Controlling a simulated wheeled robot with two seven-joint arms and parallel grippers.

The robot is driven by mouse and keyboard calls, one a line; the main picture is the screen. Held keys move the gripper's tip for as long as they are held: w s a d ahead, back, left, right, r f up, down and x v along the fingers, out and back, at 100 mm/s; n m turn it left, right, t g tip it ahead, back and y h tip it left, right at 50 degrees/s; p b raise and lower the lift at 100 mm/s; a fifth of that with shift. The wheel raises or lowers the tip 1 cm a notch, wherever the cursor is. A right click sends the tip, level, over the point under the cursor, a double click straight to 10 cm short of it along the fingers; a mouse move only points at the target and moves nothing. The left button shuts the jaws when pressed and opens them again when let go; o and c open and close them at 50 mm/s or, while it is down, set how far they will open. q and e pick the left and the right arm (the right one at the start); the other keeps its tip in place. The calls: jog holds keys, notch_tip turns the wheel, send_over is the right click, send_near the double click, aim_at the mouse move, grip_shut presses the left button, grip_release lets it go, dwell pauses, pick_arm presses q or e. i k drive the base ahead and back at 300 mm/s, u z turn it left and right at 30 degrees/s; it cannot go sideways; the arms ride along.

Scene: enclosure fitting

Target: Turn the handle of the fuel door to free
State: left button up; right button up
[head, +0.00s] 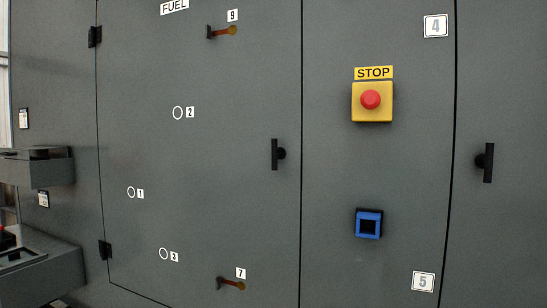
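The fuel door (220,200) is a large grey panel under a white FUEL label (174,6), and it sits flush with the panels beside it. Its black handle (275,154) is a bar near the door's right edge and stands upright. Black hinges (94,37) are on the door's left edge. Two black pieces with orange-brown parts, numbered 9 (221,32) and 7 (230,283), are near the top and bottom of the door. Neither gripper shows in the head view.
Right of the door are a red STOP button (370,99) on a yellow box and a blue-framed square fitting (368,224). Another panel at far right has a black upright handle (487,162). Grey boxes (40,172) jut out at left.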

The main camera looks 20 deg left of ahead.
aim_at(275, 153)
jog(key=u, duration=0.35)
jog(key=k, duration=0.9)
jog(key=u, duration=2)
jog(key=i, duration=2.6)
jog(key=z, duration=1.45)
jog(key=i, duration=1.1)
jog(key=z, duration=1.05)
